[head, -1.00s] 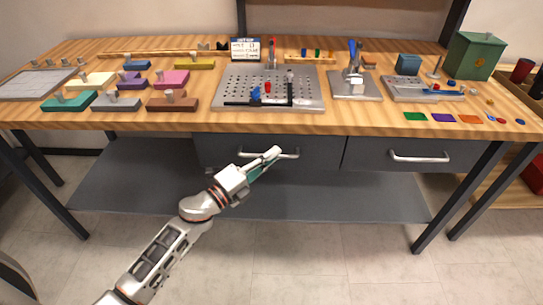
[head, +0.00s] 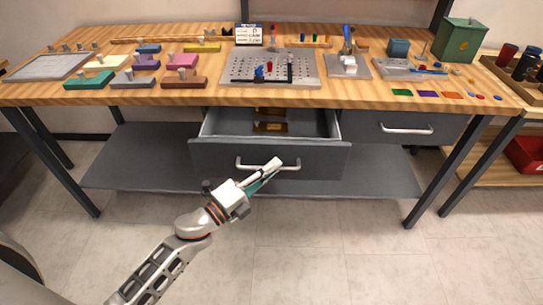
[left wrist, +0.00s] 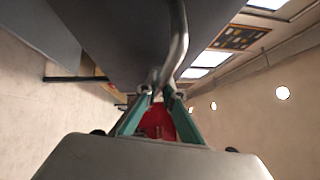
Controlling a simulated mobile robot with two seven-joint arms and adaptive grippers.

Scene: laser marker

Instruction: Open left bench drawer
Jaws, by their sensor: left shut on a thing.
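The left bench drawer (head: 215,160) is pulled out under the bench top, and its inside shows with a brass-coloured thing (head: 270,127) in it. Its bar handle (head: 246,166) runs across the grey front. My left gripper (head: 270,170) is shut on the handle, at the right part of the bar. In the left wrist view the two green fingers (left wrist: 160,95) close around the handle bar (left wrist: 178,45). The right gripper is in neither view.
The right bench drawer (head: 365,126) is shut. The bench top (head: 210,97) carries coloured blocks, a perforated plate (head: 300,72) and a green box (head: 459,40). A grey lower shelf (head: 130,165) lies below. The floor in front is clear.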

